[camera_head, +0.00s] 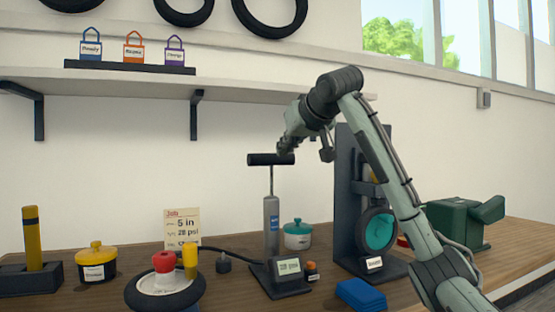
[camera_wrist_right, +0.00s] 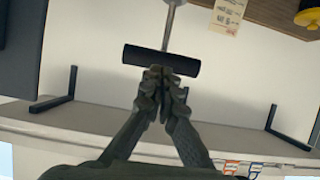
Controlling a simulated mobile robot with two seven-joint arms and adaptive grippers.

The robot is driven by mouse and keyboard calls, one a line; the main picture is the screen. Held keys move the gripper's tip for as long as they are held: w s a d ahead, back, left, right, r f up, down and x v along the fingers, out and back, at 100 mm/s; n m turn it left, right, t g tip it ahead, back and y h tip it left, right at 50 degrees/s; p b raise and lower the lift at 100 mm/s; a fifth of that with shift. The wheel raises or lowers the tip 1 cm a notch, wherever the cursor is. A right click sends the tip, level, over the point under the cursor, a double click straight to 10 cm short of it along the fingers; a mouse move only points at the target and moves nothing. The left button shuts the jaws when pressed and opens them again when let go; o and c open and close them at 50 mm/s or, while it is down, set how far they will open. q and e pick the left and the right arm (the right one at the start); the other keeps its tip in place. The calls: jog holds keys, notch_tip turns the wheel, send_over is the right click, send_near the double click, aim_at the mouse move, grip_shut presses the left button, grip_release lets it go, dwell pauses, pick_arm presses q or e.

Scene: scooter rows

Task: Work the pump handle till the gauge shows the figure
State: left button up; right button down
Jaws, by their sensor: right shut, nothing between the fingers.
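The pump stands on the bench, its grey barrel (camera_head: 271,222) upright. Its black T-shaped handle (camera_head: 262,159) is raised on a thin rod and lies level. My right gripper (camera_head: 285,149) is shut and empty, with its fingertips at the handle. In the right wrist view, the shut fingertips (camera_wrist_right: 160,72) meet the middle of the handle (camera_wrist_right: 138,56); I cannot tell whether they touch. The gauge (camera_head: 288,266) is a small display on a dark stand; its figure is too small to read. A card (camera_head: 182,228) reads 5 in and 28 psi. My left gripper is out of view.
A wheel (camera_head: 165,288) with red and yellow parts lies at the front. A dark upright stand with a teal-hubbed wheel (camera_head: 378,229) stands right of the pump. A blue block (camera_head: 360,294), teal pot (camera_head: 298,235) and yellow pot (camera_head: 96,260) are nearby. A shelf (camera_head: 140,82) hangs above.

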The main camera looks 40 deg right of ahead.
jog(key=shift+v, duration=1.35)
dwell(1.0)
